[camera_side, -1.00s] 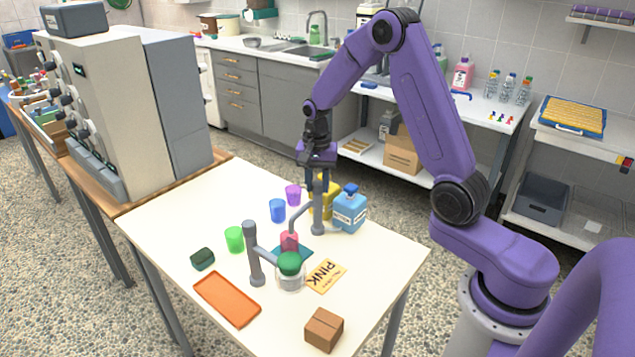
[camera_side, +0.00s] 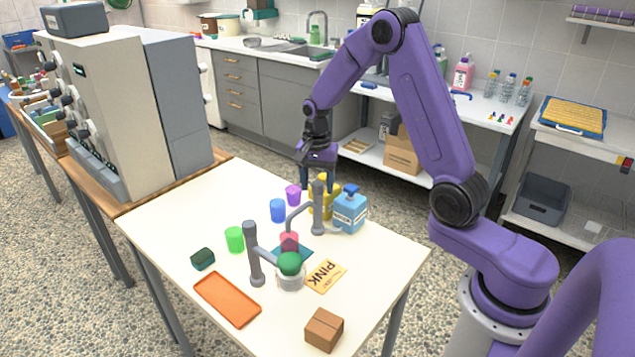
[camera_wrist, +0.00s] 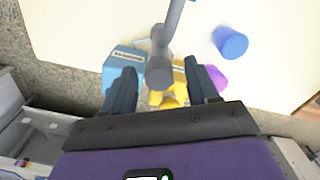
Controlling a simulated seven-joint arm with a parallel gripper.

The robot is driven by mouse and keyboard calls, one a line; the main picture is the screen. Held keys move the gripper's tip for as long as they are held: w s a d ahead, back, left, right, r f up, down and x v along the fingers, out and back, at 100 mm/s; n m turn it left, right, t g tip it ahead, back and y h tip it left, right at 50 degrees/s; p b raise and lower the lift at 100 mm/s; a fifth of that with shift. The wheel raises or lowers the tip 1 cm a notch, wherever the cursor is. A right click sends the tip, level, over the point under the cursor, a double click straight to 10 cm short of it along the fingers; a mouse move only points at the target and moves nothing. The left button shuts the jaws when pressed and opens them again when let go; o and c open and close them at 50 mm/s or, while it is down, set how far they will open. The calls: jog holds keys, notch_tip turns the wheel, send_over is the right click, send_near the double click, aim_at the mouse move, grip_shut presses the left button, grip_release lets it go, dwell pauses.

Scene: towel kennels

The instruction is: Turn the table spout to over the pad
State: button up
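The grey table spout (camera_side: 318,218) is an upright post with a bent arm reaching left, its end close above a pink cup (camera_side: 289,241). A teal pad (camera_side: 304,252) lies at the cup; the cup hides part of it. A second grey post (camera_side: 253,262) has an arm reaching to a green ball on a clear jar (camera_side: 290,280).
Purple (camera_side: 293,195), blue (camera_side: 278,211) and green (camera_side: 234,240) cups stand left. A "PINK" card (camera_side: 325,276), orange tray (camera_side: 227,299) and brown box (camera_side: 324,330) lie in front.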

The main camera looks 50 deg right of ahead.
notch_tip(320, 180, up, 17)
jog(key=shift+r, duration=0.2)
dwell(0.6)
jog(key=shift+a, duration=0.15)
jog(key=s+a+f+n, duration=0.3)
jog(key=s+a+n, duration=0.9)
jog(key=a, duration=0.1)
jog(key=s+f+n, duration=0.2)
jog(key=s+n, duration=0.4)
jog(key=s, duration=0.4)
jog(key=s+f+n, duration=0.2)
jog(key=s+n, duration=0.5)
jog(key=s, duration=0.3)
jog(key=shift+s+a+f, duration=0.15)
jog(key=shift+a, duration=0.05)
